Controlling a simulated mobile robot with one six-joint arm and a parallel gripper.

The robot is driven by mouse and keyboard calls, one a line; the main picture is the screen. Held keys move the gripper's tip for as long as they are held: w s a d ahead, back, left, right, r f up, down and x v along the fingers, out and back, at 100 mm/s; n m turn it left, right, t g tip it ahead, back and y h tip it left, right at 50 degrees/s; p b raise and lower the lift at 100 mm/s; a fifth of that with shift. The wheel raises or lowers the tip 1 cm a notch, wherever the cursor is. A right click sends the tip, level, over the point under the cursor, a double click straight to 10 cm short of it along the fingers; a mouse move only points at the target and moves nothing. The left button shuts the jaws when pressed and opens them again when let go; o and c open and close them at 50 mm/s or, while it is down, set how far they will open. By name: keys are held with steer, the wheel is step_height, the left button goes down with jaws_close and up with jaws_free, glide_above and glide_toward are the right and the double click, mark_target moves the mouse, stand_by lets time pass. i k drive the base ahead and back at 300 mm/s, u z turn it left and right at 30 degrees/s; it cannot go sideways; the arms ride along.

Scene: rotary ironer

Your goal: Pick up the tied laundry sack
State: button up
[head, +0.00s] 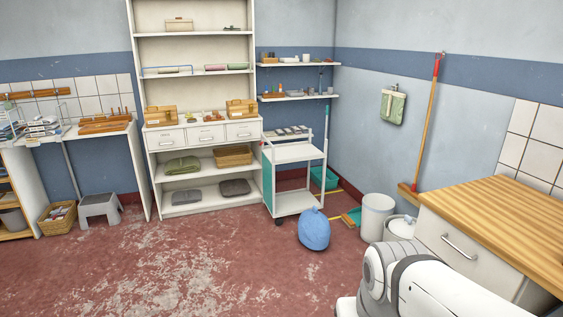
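The tied laundry sack (314,231) is a rounded blue bag with a small gathered tuft at its top. It stands on the red floor right of the picture's middle, in front of the white trolley. Nothing covers it from this view. Part of my own white and grey arm shows at the lower right, nearer than the sack. My gripper is not in view.
A white trolley (296,203) stands just behind the sack. White bins (376,219) and a wooden-topped counter (510,225) are to the right. A shelf unit (206,170) stands behind left, with a step stool (99,208) farther left. The worn floor at centre-left is clear.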

mark_target(314, 227)
steer(key=z, duration=0.2)
steer(key=i, duration=4.55)
steer(key=u, duration=0.05)
